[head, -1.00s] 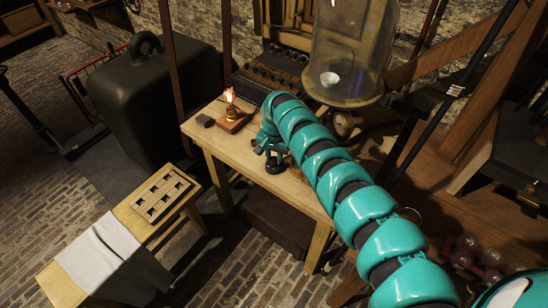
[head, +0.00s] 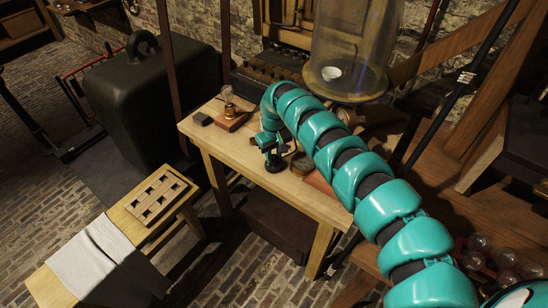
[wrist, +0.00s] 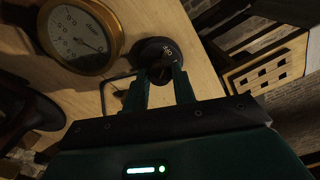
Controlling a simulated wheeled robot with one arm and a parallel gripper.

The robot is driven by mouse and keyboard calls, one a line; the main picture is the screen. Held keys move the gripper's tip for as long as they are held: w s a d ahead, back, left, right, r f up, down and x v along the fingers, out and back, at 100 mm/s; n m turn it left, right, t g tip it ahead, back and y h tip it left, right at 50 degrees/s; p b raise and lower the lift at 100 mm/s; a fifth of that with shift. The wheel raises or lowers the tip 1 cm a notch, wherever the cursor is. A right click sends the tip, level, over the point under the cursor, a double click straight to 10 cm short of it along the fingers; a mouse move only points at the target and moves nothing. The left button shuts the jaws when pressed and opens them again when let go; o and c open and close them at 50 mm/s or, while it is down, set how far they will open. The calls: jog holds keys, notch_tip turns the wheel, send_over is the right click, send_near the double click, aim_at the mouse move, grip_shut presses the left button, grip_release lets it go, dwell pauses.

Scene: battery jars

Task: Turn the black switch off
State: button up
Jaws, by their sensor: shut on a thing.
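The black switch (wrist: 147,50) is a round black base on the wooden table, with a raised middle part between my fingertips in the wrist view. In the head view its dark base (head: 275,166) shows near the table's front edge, right below my gripper. My gripper (wrist: 162,76) is shut on the switch's raised part, which the fingers partly hide. In the head view my gripper (head: 271,148) points down from the teal arm. The bulb (head: 228,94) on its reddish wooden base is unlit.
A brass dial gauge (wrist: 82,38) lies beside the switch in the wrist view. A glass bell jar (head: 355,45) stands behind the arm. A slotted wooden rack (head: 157,199) is on the lower bench.

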aim_at(274, 156)
jog(key=shift+n+b, duration=0.5)
jog(key=shift+n, duration=0.3)
jog(key=o, duration=1)
notch_tip(274, 156, up, 17)
jog(key=b, duration=0.3)
jog(key=shift+r+b, duration=0.2)
jog(key=shift+b, duration=0.2)
